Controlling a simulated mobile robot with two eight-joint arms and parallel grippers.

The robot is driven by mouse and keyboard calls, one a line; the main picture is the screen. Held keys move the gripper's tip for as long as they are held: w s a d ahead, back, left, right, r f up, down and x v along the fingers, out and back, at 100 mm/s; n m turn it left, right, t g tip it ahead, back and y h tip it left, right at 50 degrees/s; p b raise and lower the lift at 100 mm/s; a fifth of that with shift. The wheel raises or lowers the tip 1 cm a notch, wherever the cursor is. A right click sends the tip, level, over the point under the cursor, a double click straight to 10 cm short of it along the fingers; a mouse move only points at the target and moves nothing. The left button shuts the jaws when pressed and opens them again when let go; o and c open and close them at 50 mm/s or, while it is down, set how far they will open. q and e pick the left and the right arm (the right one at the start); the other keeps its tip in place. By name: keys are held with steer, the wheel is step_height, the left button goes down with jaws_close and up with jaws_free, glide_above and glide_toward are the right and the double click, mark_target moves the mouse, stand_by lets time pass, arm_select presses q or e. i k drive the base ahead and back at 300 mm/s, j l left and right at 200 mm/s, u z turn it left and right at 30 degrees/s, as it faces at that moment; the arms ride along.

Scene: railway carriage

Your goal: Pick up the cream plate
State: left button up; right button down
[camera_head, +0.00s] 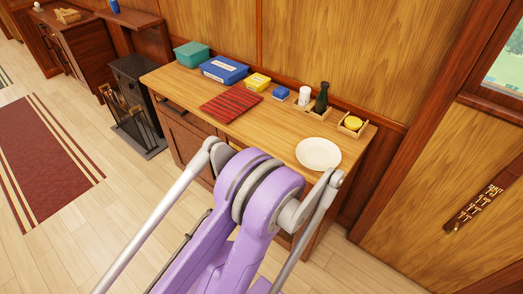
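The cream plate (318,152) lies flat on the wooden cabinet top (290,133), at its near right end. It looks empty, and its lower right rim is close to or partly behind a grey link of mine. Purple and grey parts of my own body fill the lower middle of the view and cover part of the cabinet's front. Neither of my grippers shows in this view.
On the cabinet are a red striped cloth (231,108), a teal box (191,54), a blue box (224,70), a yellow box (257,82), a dark bottle (321,98) and a small tray (340,128) with a yellow item. Wall behind; a black stand (137,107) stands left.

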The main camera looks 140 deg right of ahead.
mark_target(316, 154)
steer(key=z, duration=5.15)
steer(key=i+l+u, duration=0.15)
steer(key=i, duration=0.25)
steer(key=i+l+u, duration=0.2)
steer(key=i+l, duration=0.1)
steer(key=i, duration=0.1)
